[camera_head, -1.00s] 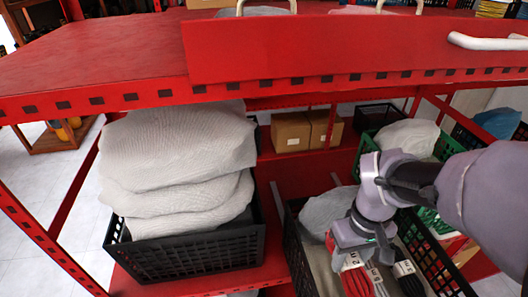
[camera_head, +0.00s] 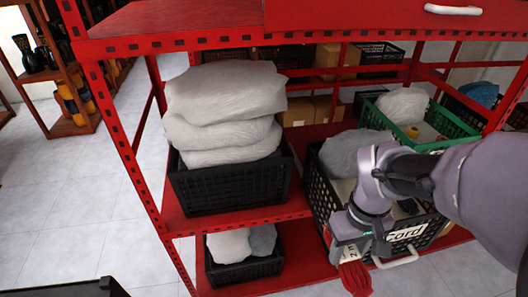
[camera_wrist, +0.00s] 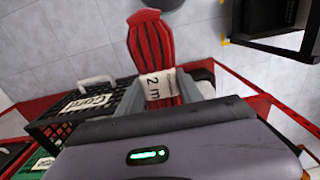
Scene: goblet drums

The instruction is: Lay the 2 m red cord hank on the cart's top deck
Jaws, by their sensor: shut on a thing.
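The red cord hank (camera_head: 355,278), with a white "2 m" tag, hangs below my gripper (camera_head: 345,245) in the head view, in front of the cord crate. In the wrist view the striped red hank (camera_wrist: 150,48) sticks out beyond my gripper (camera_wrist: 160,90), whose fingers are shut around its tagged part. A black tray-like surface (camera_head: 65,288) shows at the bottom left of the head view; a similar black frame (camera_wrist: 280,28) is at the wrist view's upper right. It may be the cart, but only part shows. The hank is apart from it.
A black crate labelled "Cord" (camera_head: 430,236) stands on the red rack (camera_head: 240,218) just behind my gripper. A black crate (camera_head: 230,192) of grey sacks is to its left, a green crate (camera_head: 445,122) behind. The tiled floor (camera_head: 70,220) on the left is clear.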

